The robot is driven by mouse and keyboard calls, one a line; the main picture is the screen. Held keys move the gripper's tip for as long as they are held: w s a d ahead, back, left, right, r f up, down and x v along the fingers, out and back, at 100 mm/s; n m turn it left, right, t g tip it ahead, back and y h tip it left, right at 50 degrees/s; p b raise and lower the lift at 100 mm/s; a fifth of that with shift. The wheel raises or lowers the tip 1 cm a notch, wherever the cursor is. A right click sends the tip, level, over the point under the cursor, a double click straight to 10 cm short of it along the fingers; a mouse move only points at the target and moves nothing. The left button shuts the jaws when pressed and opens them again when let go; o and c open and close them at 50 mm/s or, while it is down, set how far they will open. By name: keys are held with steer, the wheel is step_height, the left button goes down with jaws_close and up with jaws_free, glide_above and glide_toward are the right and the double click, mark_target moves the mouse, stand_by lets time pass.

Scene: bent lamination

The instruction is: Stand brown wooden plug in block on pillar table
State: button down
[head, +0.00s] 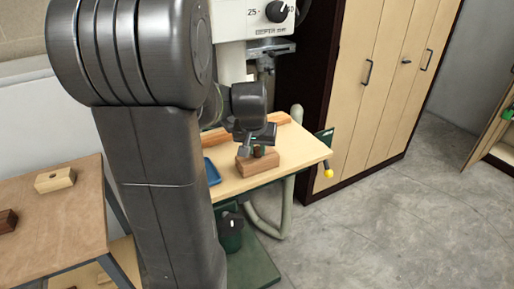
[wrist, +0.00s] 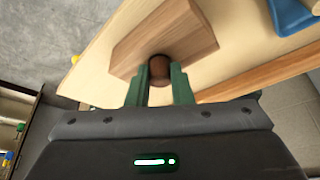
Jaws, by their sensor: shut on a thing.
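The brown wooden plug (wrist: 160,68) shows in the wrist view between the two green fingers of my gripper (wrist: 160,78). My gripper is shut on it. The plug is at the wooden block (wrist: 188,30), over or in the middle of its top; how deep it sits I cannot tell. The block (head: 258,166) lies on the pillar table (head: 292,156) in the head view. My gripper (head: 258,150) is right above the block there, and the plug is mostly hidden by it.
A blue tray (head: 212,172) lies left of the block on the pillar table. A wooden strip (head: 215,137) runs along its back. The drill machine (head: 262,30) stands behind. At left, another table (head: 60,210) holds a pale block (head: 55,180) and a dark block (head: 8,220).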

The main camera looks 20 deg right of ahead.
steer(key=shift+f, duration=0.15)
stand_by(0.5)
steer(key=c, duration=0.8)
jaws_free()
steer(key=shift+r+p, duration=2.45)
steer(key=shift+r, duration=1.1)
steer(key=shift+f, duration=0.2)
steer(key=shift+f+b, duration=2.5)
steer(key=shift+f, duration=0.65)
steer(key=shift+r+p, duration=2.9)
steer(key=shift+r, duration=0.65)
